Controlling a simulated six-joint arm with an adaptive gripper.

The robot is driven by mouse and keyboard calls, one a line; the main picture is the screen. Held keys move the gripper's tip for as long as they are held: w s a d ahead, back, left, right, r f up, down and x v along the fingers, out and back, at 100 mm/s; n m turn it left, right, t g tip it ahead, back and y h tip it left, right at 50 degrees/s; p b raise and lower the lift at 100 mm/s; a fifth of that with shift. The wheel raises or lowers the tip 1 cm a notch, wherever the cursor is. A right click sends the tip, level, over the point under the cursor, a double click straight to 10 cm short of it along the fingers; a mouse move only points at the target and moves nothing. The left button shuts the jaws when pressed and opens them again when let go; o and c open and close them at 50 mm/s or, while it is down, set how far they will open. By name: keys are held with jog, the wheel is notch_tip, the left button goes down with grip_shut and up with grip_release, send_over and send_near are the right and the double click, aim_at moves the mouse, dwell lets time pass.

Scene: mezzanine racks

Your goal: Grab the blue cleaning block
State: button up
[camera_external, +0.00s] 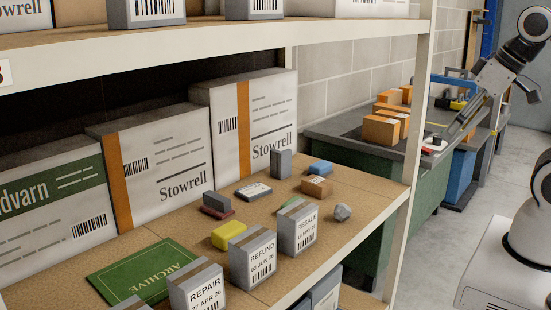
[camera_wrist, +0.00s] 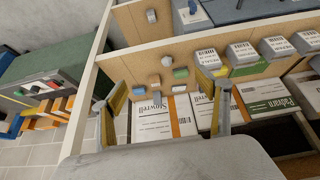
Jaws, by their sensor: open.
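The blue cleaning block (camera_external: 320,168) lies on the brown shelf board near its far end. It stands apart, behind a brown block (camera_external: 317,187) and right of an upright grey block (camera_external: 280,163). In the wrist view a small bluish block (camera_wrist: 154,79) appears to be the same one, seen between my fingers but well beyond them. My gripper (camera_wrist: 160,81) is open and empty. In the external view my gripper (camera_external: 456,128) hangs to the right of the shelf, past the white post, in front of the bench; its fingertips are hard to make out there.
A grey stone-like lump (camera_external: 342,212), a yellow block (camera_external: 229,234) and labelled grey boxes (camera_external: 298,228) share the shelf. Large Stowrell boxes (camera_external: 255,120) line its back. A white post (camera_external: 409,160) and an upper shelf (camera_external: 200,38) frame it. A bench (camera_external: 350,128) stands behind.

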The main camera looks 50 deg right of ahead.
jog(key=w+d+t+h, duration=0.1)
jog(key=w+d, duration=0.2)
jog(key=w, duration=0.5)
jog(key=w+d+t, duration=0.1)
jog(key=w+d, duration=0.2)
jog(key=w, duration=0.6)
jog(key=t, duration=0.4)
send_over(327, 165)
jog(key=s+a, duration=0.4)
jog(key=s, duration=0.4)
notch_tip(327, 165, down, 16)
jog(key=shift+m+t, duration=0.3)
jog(key=shift+t, duration=0.4)
jog(key=d+f, duration=0.1)
jog(key=f, duration=0.2)
jog(key=w+d+f, duration=0.1)
jog(key=f, duration=0.2)
jog(key=w+d+f, duration=0.1)
jog(key=f, duration=0.3)
jog(key=shift+w+d+f, duration=0.1)
jog(key=shift+w+d, duration=0.1)
jog(key=shift+w, duration=0.05)
jog(key=shift+d+f, duration=0.1)
jog(key=shift+f, duration=0.35)
jog(key=shift+w, duration=0.15)
jog(key=shift+x, duration=1.15)
jog(key=shift+w, duration=0.1)
